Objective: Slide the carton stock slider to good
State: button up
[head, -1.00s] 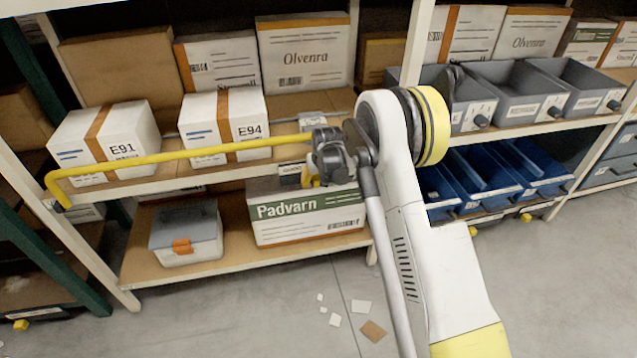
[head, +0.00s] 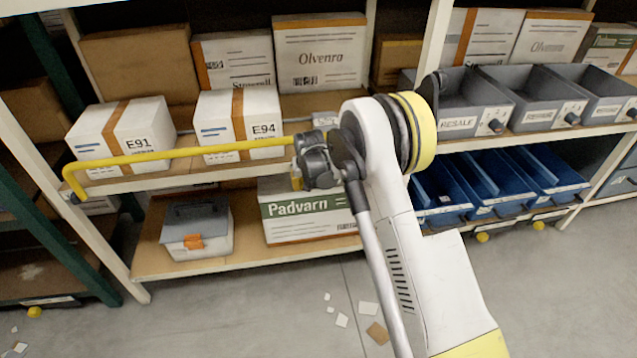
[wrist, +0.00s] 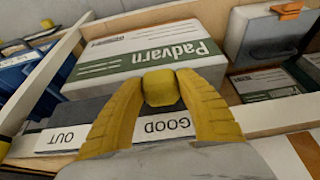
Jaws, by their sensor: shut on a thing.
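My gripper (wrist: 160,88) is shut on the yellow slider knob (wrist: 161,86), one yellow finger on each side of it in the wrist view. Below the knob there, a white label strip reads GOOD (wrist: 168,125), upside down, and OUT (wrist: 70,138) to its left. The knob lines up roughly with the GOOD label; its exact seat is hidden by the fingers. In the head view my gripper (head: 297,180) is at the shelf's front edge, right of the E94 carton (head: 240,125) and above the Padvarn carton (head: 308,212). It covers the labels there.
A yellow bar (head: 170,155) runs along the shelf front to the left of my gripper. The E91 carton (head: 122,135) stands behind it. A lidded box (head: 196,230) sits on the lower shelf. Grey bins (head: 465,105) and blue bins (head: 490,185) are at right. Paper scraps lie on the floor.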

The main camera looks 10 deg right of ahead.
jog(key=shift+a, duration=0.2)
jog(key=o, duration=1.4)
jog(key=shift+a+f, duration=0.1)
jog(key=shift+a, duration=0.1)
jog(key=shift+d, duration=0.1)
jog(key=v, duration=1.2)
